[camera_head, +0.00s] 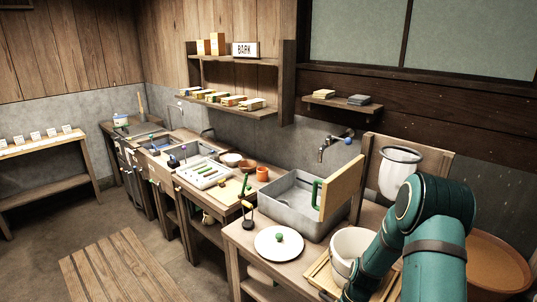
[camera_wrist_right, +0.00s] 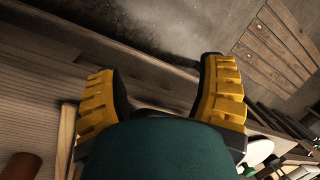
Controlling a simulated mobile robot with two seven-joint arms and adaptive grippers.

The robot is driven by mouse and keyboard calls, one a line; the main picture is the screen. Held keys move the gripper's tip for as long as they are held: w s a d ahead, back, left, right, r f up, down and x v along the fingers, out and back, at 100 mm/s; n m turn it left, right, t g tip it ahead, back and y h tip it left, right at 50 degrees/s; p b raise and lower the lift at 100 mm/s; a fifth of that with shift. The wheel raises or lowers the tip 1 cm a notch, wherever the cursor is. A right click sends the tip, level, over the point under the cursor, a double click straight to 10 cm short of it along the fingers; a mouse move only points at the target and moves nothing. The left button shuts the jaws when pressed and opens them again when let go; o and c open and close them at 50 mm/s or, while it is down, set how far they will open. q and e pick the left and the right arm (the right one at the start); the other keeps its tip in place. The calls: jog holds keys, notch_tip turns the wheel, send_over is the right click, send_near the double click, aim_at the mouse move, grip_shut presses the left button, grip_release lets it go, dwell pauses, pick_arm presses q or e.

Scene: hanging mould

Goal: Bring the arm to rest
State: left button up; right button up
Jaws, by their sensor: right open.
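My right gripper (camera_wrist_right: 160,78) shows in the right wrist view as two yellow ribbed fingers spread wide apart. It is open, with nothing between the fingers. In the head view my green right arm (camera_head: 436,225) is bent at the lower right, over the right end of the work table. Its gripper does not show there. My left arm and gripper are in neither view.
A slatted wooden platform (camera_head: 118,268) lies on the floor.

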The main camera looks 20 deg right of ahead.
jog(key=s+a+f+n+t+b, duration=0.1)
jog(key=s+a+f+n, duration=0.1)
jog(key=a, duration=1.3)
jog(key=s+a+f+n+t+y+b, duration=0.1)
jog(key=s+a+f+n+b, duration=0.1)
jog(key=a, duration=1.3)
jog(key=shift+f, duration=0.65)
jog(key=c, duration=0.4)
jog(key=shift+s+d, duration=0.1)
